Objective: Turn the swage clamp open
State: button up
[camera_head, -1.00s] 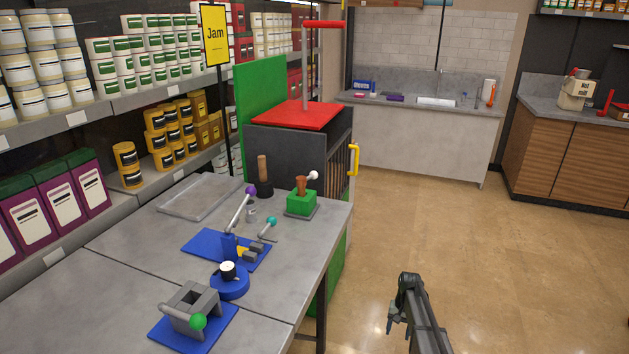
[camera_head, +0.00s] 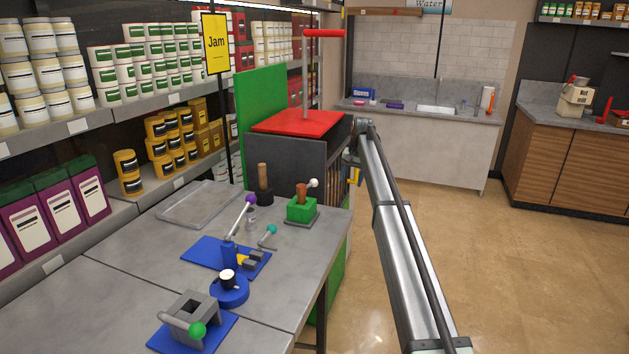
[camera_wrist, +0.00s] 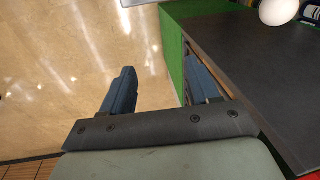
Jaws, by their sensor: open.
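I cannot tell for certain which part is the swage clamp. In front, a grey block with a green ball (camera_head: 197,330) sits on another blue plate (camera_head: 160,342). A green block (camera_head: 301,211) has a brown grip and a white-balled lever. My gripper (camera_head: 352,158) is beside the dark cabinet's right side, largely hidden by my arm in the head view. In the wrist view its jaws (camera_wrist: 158,62) are apart and empty, close to the cabinet edge.
Open floor lies right.

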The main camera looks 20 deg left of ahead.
notch_tip(320, 180, up, 12)
jog(key=n+g, duration=0.1)
jog(key=n, duration=0.1)
send_over(309, 186)
jog(key=w+d, duration=0.4)
jog(key=w, duration=0.1)
jog(key=a+f, duration=0.1)
jog(key=f, duration=0.3)
jog(key=s+a+f, duration=0.1)
jog(key=f, duration=0.3)
jog(key=a+f, duration=0.1)
jog(key=f, duration=0.3)
jog(key=shift+s+f, duration=0.25)
jog(key=shift+f, duration=0.15)
jog(key=shift+c, duration=0.2)
grip_shut()
